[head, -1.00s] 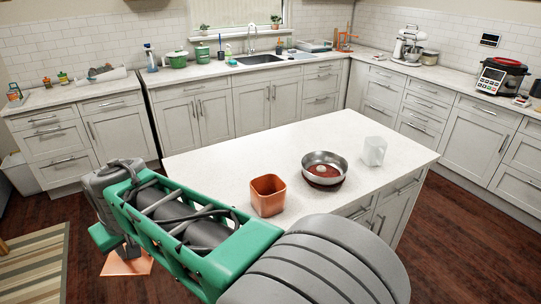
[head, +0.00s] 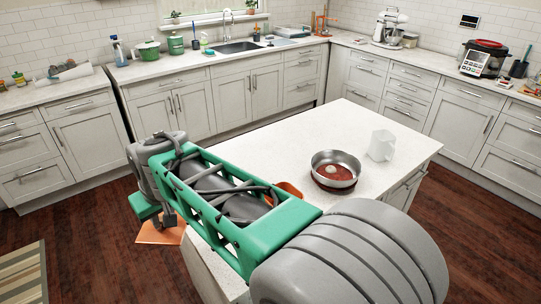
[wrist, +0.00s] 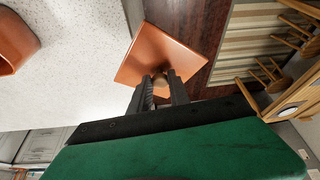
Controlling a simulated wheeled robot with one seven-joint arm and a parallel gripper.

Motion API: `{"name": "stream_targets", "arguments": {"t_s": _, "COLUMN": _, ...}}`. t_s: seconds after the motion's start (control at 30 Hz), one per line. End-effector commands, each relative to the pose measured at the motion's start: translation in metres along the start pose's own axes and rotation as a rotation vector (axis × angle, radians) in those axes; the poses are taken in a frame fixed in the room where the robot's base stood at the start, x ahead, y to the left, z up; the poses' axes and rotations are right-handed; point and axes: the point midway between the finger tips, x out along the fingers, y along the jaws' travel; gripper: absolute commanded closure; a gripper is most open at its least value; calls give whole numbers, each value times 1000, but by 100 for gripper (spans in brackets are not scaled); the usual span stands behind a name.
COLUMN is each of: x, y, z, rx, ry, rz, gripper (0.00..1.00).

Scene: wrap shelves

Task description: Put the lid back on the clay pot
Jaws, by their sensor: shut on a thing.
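The square orange clay lid (head: 158,234) is held by its knob in my gripper (head: 169,218), out past the near left side of the white island. In the wrist view, my gripper (wrist: 161,88) is shut on the knob, and the lid (wrist: 160,50) hangs beyond the fingertips, over the floor beside the island edge. The orange clay pot (head: 291,188) stands on the island, mostly hidden behind my arm in the head view. Part of the pot (wrist: 14,38) also shows at the left edge of the wrist view, apart from the lid.
On the white island (head: 345,122), a metal pan (head: 335,168) sits right of the pot, with a white pitcher (head: 381,145) beside it. A striped rug (head: 24,275) lies on the floor at left. In the wrist view, wooden furniture (wrist: 270,80) stands at right.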

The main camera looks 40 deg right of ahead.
Motion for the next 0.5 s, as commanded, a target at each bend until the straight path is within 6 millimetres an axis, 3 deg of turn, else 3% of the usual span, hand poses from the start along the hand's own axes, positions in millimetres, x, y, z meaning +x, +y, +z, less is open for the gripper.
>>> {"name": "stream_targets", "arguments": {"t_s": 0.17, "x": -6, "y": 55, "z": -23, "rx": -86, "ry": 0, "rz": -37, "gripper": 100}}
{"name": "stream_targets", "arguments": {"t_s": 0.27, "x": -10, "y": 107, "z": -31, "rx": -181, "ry": -1, "rz": -77, "gripper": 100}}
{"name": "stream_targets", "arguments": {"t_s": 0.37, "x": -17, "y": 167, "z": -25, "rx": -281, "ry": -3, "rz": -120, "gripper": 100}}
{"name": "stream_targets", "arguments": {"t_s": 0.5, "x": -33, "y": 247, "z": 7, "rx": -421, "ry": -2, "rz": -179, "gripper": 100}}
